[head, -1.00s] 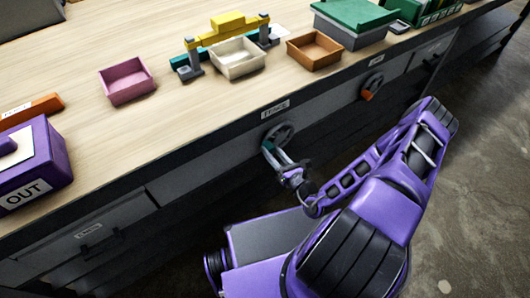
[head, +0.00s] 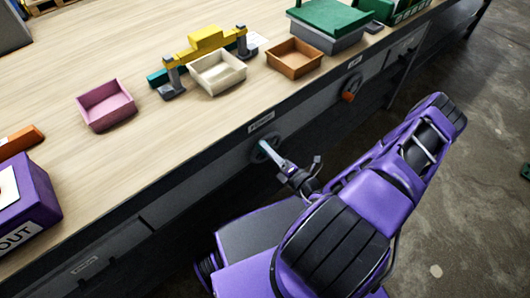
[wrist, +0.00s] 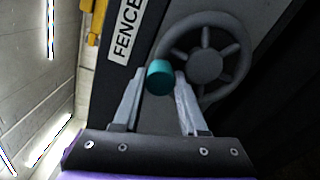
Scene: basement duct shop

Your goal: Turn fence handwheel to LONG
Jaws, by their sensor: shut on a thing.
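The fence handwheel (wrist: 207,62) is a dark spoked wheel on the bench front. A teal knob (wrist: 160,77) sits on its rim, at the wheel's lower left in the wrist view. My gripper (wrist: 158,90) is shut on the teal knob, one finger on each side. In the head view the handwheel (head: 262,149) is partly hidden behind my gripper (head: 272,154). A white label reading FENCE (wrist: 124,36) is beside the wheel; it also shows in the head view (head: 261,122). I cannot see a LONG mark.
An orange-handled control (head: 348,96) is farther right on the bench front. On the benchtop are a pink tray (head: 106,112), a cream tray (head: 218,82), an orange-brown tray (head: 294,64), a yellow bridge-like fixture (head: 206,38) and a purple OUT box (head: 40,205).

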